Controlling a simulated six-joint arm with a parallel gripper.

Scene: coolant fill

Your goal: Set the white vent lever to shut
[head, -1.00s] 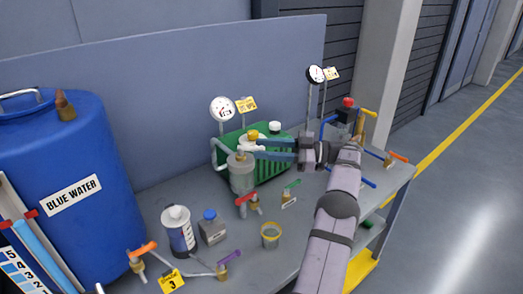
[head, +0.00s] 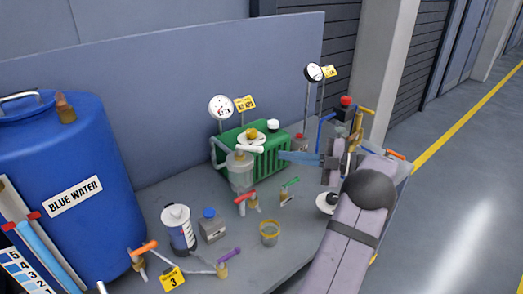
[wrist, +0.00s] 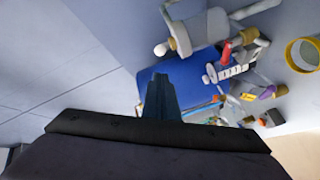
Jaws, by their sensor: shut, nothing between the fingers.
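A white part that looks like the vent lever (head: 251,149) sits at the top of the clear jar (head: 240,172), in front of the green ribbed box (head: 273,152). Its exact setting is too small to tell. In the wrist view a white rounded knob (wrist: 161,49) sticks out beside the jar-like body; I cannot tell if it is the same lever. My gripper (head: 282,156) has blue fingers, shut and empty, pointing left at the right side of the green box. It is apart from the white part. The fingers also show in the wrist view (wrist: 160,84).
The blue drum (head: 75,150) is at left. Two gauges (head: 221,107) rise behind. Blue and yellow pipes (head: 365,122) are at right.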

